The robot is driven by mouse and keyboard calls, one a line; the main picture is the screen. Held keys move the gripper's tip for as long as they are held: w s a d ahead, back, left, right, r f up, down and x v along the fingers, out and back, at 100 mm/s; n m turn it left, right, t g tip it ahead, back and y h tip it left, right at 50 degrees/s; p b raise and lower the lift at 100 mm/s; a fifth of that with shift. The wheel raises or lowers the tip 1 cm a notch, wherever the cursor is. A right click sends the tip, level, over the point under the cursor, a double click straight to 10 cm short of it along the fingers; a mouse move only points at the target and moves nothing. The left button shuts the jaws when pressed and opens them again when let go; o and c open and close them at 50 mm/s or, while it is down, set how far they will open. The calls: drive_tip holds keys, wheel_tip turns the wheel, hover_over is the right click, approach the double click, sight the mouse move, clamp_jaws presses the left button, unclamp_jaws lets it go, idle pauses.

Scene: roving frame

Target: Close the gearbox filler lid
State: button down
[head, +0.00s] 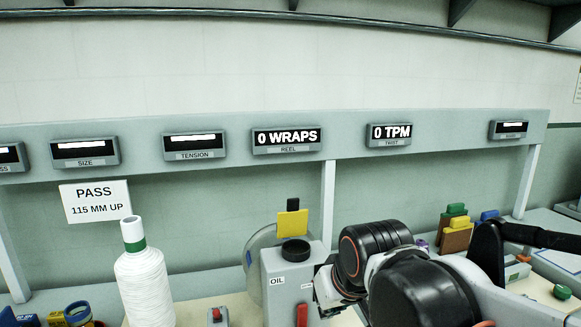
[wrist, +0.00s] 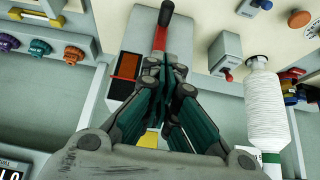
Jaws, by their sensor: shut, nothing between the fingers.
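The grey gearbox housing (head: 287,285) carries an "OIL" label and stands at the middle of the bench in the head view. A round black filler fitting (head: 296,250) is on its top. A yellow plate with a black tab (head: 292,222) stands upright just behind the fitting; it looks like the raised lid, though I cannot see its hinge. In the wrist view the housing (wrist: 127,85) lies behind my gripper (wrist: 166,68), which is shut and empty. Yellow (wrist: 148,139) shows between the finger linkages. The fingers hide the fitting there, and I cannot tell whether they touch anything.
A red lever with a black grip (wrist: 162,30) sticks out by the housing. A white yarn cone (head: 145,285) stands to the left. A small grey box with a red switch (wrist: 227,55) is between them. Coloured blocks (head: 456,235) stand at the right.

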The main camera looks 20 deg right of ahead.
drive_tip(key=w+r+p, duration=1.2)
drive_tip(key=r+p, duration=0.1)
drive_tip(key=r, duration=0.3)
wheel_tip(320, 180, up, 8)
drive_tip(key=g+p, duration=0.1)
drive_tip(key=p, duration=1.1)
hover_over(292, 218)
drive_tip(key=w, duration=0.2)
wheel_tip(292, 218, down, 10)
drive_tip(key=p, duration=0.1)
drive_tip(key=shift+w+d+r, duration=0.25)
drive_tip(key=shift+s, duration=0.15)
